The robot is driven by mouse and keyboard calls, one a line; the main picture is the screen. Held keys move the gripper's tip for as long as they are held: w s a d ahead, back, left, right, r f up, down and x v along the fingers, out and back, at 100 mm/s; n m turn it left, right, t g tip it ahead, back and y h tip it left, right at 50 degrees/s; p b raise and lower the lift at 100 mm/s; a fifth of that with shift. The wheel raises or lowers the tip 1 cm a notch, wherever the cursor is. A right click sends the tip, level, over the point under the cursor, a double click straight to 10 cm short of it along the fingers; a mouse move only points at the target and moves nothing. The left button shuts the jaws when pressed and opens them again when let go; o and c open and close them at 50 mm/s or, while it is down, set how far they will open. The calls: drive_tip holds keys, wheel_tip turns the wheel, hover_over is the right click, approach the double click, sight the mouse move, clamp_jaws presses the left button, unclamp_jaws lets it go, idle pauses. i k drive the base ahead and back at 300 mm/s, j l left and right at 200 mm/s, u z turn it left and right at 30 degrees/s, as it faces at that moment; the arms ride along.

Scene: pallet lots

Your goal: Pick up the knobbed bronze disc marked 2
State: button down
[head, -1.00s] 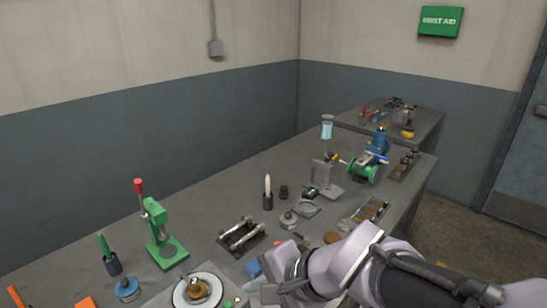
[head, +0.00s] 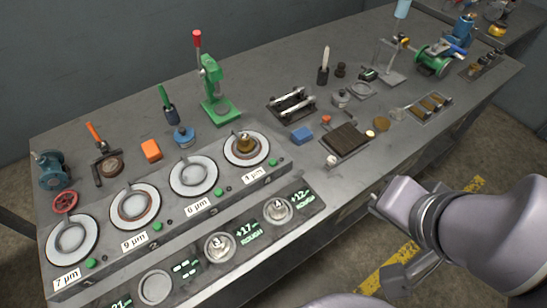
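A bronze disc with an upright knob (head: 246,143) sits on the round white plate (head: 262,157) labelled 4 µm, at the far right end of the row of plates. I cannot read any number on it from here. Silvery discs with knobs sit on the +17 gauge (head: 218,246) and the +12 gauge (head: 278,210); their marks are too small to read surely. My arm comes in from the right, over the floor in front of the bench, well apart from the bronze disc. Grey parts at its lower end are visible, but no clear fingertips show.
The 6 µm plate (head: 194,175), 9 µm plate (head: 135,206) and 7 µm plate (head: 72,239) carry rings. A green press (head: 217,95) stands behind. A blue block (head: 302,135) and dark brown block (head: 346,141) lie to the right. Bare bench lies at the back.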

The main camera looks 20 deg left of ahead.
sight(245, 145)
drive_tip(key=k+u, duration=0.15)
drive_tip(key=u, duration=1)
drive_tip(key=i+j+u, duration=0.15)
drive_tip(key=i+j, duration=0.15)
drive_tip(key=i, duration=0.1)
